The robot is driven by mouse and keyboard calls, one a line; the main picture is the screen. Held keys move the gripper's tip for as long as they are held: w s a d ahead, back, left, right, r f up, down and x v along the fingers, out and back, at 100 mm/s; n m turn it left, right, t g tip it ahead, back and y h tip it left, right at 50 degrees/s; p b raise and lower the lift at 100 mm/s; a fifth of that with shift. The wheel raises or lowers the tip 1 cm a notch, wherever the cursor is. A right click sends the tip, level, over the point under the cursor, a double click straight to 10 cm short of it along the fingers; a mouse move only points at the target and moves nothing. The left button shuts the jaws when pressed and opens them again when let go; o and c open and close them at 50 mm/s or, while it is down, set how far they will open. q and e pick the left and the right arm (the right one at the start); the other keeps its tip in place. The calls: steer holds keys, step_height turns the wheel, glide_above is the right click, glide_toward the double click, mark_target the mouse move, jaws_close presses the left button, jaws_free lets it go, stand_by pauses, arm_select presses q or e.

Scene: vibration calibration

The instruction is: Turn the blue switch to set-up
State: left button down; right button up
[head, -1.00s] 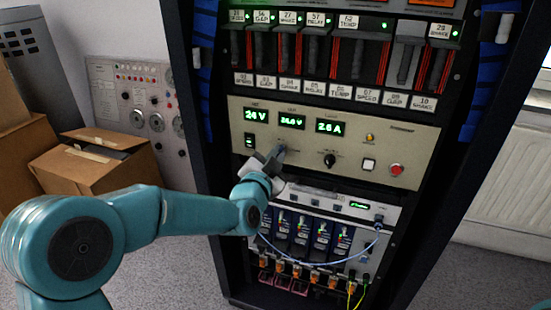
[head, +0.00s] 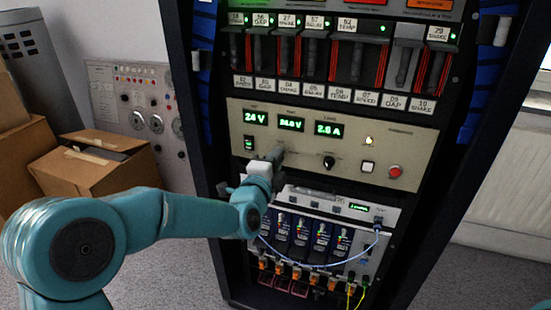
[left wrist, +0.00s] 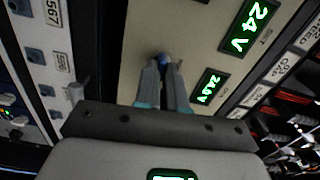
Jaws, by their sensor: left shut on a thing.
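The blue switch (left wrist: 164,57) shows in the left wrist view as a small blue knob at the tips of my left fingers. My left gripper (left wrist: 165,76) is shut on it, with one finger on each side. In the head view my left gripper (head: 278,154) reaches the beige panel (head: 310,165) below the middle green display. There the gripper hides most of the switch, so its exact setting cannot be told. My right gripper is in neither view.
On the same panel are a black knob (head: 328,162), a white square button (head: 367,167), a red button (head: 395,171) and a small lamp (head: 369,141). Below is a unit with a blue cable (head: 350,258). Cardboard boxes (head: 95,165) stand at the left.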

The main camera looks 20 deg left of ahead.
arm_select(q)
steer(key=shift+m, duration=0.7)
steer(key=c, duration=1.2)
jaws_free()
steer(key=s, duration=1.6)
steer(key=shift+s+a, duration=0.15)
steer(key=shift+a, duration=0.15)
